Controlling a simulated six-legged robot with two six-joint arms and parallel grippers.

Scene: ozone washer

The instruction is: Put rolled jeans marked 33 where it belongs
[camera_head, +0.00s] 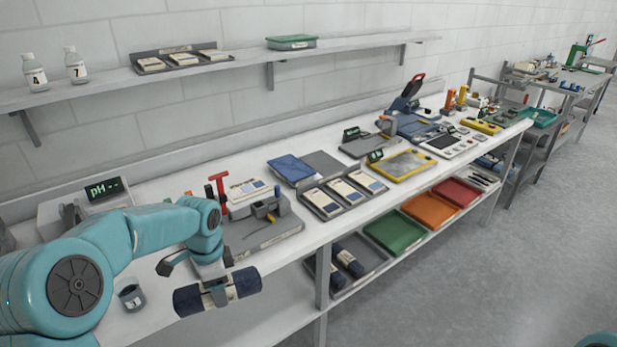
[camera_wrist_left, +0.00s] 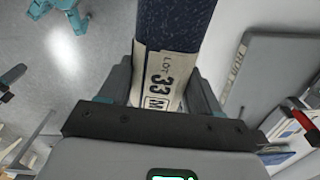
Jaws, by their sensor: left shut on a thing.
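The rolled jeans (camera_head: 190,299) are a dark blue roll with a pale label band. In the left wrist view the roll (camera_wrist_left: 178,22) carries a label reading "LOT 33 M". My left gripper (camera_head: 218,291) is shut around the middle of the roll, over its label. It holds the roll roughly level near the bench's front edge. Under the bench, a grey tray (camera_head: 362,283) on the lower shelf holds dark rolls (camera_head: 349,262) with pale bands, lying side by side; any marks on them are too small to read.
Green (camera_head: 394,234), orange (camera_head: 430,210) and red (camera_head: 457,192) trays stand right of the grey tray. A bench leg (camera_head: 322,283) stands in front of the tray's left part. A grey board (camera_head: 265,236) with tools, card trays and a cup (camera_head: 131,297) occupy the bench top (camera_head: 335,222).

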